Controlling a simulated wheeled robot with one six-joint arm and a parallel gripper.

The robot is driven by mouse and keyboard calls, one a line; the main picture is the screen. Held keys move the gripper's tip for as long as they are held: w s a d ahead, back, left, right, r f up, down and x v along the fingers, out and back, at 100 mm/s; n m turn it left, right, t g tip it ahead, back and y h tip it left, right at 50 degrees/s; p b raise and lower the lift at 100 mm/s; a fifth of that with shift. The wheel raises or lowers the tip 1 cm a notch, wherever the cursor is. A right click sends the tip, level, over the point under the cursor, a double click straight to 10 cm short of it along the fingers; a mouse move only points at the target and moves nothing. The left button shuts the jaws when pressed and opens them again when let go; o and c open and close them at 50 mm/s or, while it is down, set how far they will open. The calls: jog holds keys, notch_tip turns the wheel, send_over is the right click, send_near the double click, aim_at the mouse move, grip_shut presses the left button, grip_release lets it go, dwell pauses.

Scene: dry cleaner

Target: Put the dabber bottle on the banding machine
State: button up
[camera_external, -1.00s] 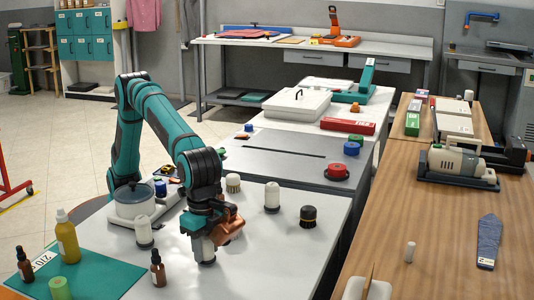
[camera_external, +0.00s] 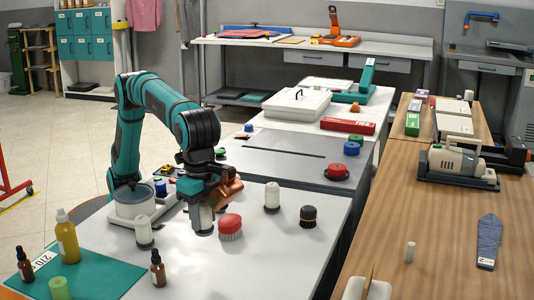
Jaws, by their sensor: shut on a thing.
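My gripper (camera_external: 218,192) is shut on a pale dabber bottle (camera_external: 203,217), which hangs upright below the orange fingers. Its upper part is hidden by the gripper. It is over the light worktable (camera_external: 255,258), just left of a red-topped brush; I cannot tell how far its dark end is above the surface. The grey flat top with a long dark slot (camera_external: 278,151), which looks like the banding machine, lies behind and to the right of my gripper.
Near my gripper stand a red brush (camera_external: 230,226), two white bottles (camera_external: 272,197) (camera_external: 144,232) and a black-capped one (camera_external: 308,216). Blue and red pots (camera_external: 352,147) (camera_external: 337,170) sit along the grey top's right side. Its middle looks clear.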

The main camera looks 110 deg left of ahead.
jog(key=shift+r, duration=0.6)
jog(key=shift+w+a, duration=0.2)
jog(key=shift+a, duration=0.15)
jog(key=w+a+r, duration=0.1)
jog(key=w+a, duration=0.2)
jog(key=a, duration=1.3)
jog(key=w+a, duration=0.4)
jog(key=a, duration=1.3)
jog(key=s+a+n, duration=0.1)
jog(key=s+a, duration=0.3)
jog(key=a, duration=1.1)
jog(key=s+a, duration=0.3)
jog(key=a, duration=1.1)
jog(key=shift+s+a+f, duration=0.1)
jog(key=shift+f, duration=2.6)
jog(key=shift+s+a+f, duration=0.1)
jog(key=shift+f, duration=2.6)
jog(key=shift+f, duration=0.15)
